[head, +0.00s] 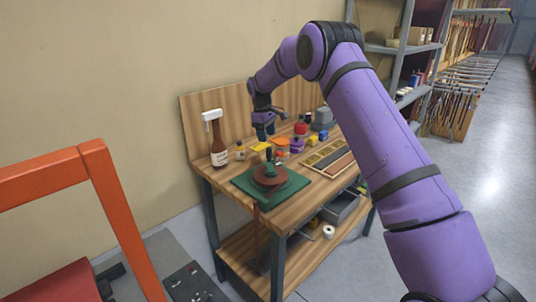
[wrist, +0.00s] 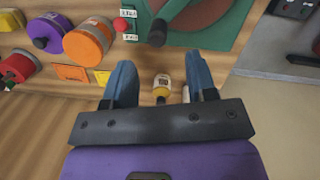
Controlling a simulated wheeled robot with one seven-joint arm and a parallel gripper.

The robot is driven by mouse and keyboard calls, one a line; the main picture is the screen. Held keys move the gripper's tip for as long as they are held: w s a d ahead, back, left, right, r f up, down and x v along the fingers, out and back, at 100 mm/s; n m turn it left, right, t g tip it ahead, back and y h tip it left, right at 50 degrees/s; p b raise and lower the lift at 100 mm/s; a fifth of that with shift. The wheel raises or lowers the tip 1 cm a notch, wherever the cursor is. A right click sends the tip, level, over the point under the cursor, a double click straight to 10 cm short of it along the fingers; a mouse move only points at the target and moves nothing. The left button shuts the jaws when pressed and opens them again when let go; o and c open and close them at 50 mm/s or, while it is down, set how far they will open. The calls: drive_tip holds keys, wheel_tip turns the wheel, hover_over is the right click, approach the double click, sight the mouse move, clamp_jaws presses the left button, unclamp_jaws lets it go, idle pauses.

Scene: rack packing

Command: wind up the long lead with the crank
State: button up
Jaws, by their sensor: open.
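A brown reel (head: 270,176) sits on a green base plate (head: 296,184) at the bench's front. A dark upright knob (head: 268,157), which looks like the crank handle, stands by the reel. A brown strip, apparently the lead (head: 256,225), hangs from the reel over the bench's front edge; its lower end is unclear. The wrist view shows part of the reel (wrist: 202,14), the plate (wrist: 225,38) and a dark knob (wrist: 157,33) beyond my fingertips. My gripper (head: 264,134) is open and empty above the bench, behind the reel; its blue fingers (wrist: 162,68) point toward the plate.
A brown bottle (head: 218,145) and a small jar (head: 240,152) stand left of my gripper. Orange (head: 282,148) and purple (head: 297,146) spools and a slatted tray (head: 328,160) lie to the right. An orange frame (head: 118,205) stands in the left foreground.

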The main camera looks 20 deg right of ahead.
sight(269, 153)
drive_tip(key=shift+d+r+m+t+y, duration=0.3)
drive_tip(key=shift+d+r+m+y, duration=0.2)
drive_tip(key=shift+r+m, duration=0.25)
wheel_tip(269, 153, down, 11)
drive_tip(key=shift+r, duration=0.2)
clamp_jaws()
